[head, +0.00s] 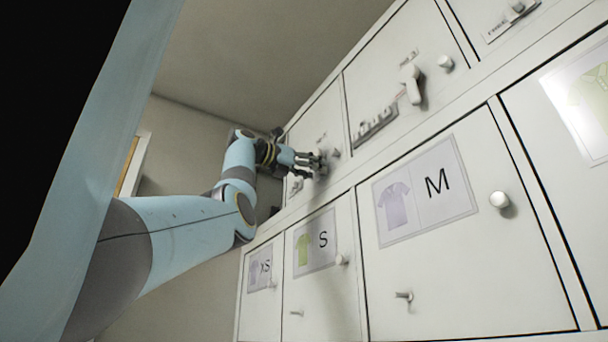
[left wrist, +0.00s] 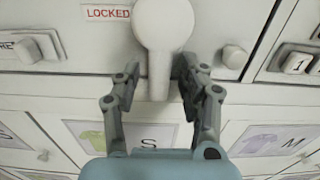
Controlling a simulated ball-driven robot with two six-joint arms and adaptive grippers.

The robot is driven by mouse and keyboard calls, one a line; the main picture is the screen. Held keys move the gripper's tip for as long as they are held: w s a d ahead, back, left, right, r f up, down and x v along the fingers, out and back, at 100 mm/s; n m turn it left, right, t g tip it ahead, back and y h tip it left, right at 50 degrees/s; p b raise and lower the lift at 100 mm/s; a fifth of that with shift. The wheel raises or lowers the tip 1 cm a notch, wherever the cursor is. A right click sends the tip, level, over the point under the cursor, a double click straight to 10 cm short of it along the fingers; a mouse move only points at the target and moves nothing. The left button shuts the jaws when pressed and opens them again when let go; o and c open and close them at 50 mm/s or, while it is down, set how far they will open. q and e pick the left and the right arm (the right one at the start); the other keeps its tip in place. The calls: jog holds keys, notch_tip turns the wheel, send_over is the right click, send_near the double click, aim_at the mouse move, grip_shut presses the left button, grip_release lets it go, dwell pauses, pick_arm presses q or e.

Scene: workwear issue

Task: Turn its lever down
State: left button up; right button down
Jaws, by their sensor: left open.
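In the left wrist view a white lever (left wrist: 163,28) has a large round hub and a straight handle hanging down from it. A red-lettered LOCKED label (left wrist: 107,13) is beside the hub on its left. My left gripper (left wrist: 157,78) is open, with one finger on each side of the handle; I cannot tell whether either finger touches it. In the head view my left gripper (head: 312,161) is at the upper row of white locker doors and largely hides this lever. My right gripper is not in view.
A round knob (left wrist: 235,57) is right of the lever. The neighbouring door has another white lever (head: 410,84) and a dial strip (head: 375,127). Lower doors carry shirt labels, including S (head: 315,241) and M (head: 425,191), with protruding knobs such as this one (head: 499,199).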

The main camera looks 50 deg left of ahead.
pick_arm(q)
jog(key=s, duration=1.1)
jog(key=shift+s+a, duration=0.3)
jog(key=shift+a, duration=0.15)
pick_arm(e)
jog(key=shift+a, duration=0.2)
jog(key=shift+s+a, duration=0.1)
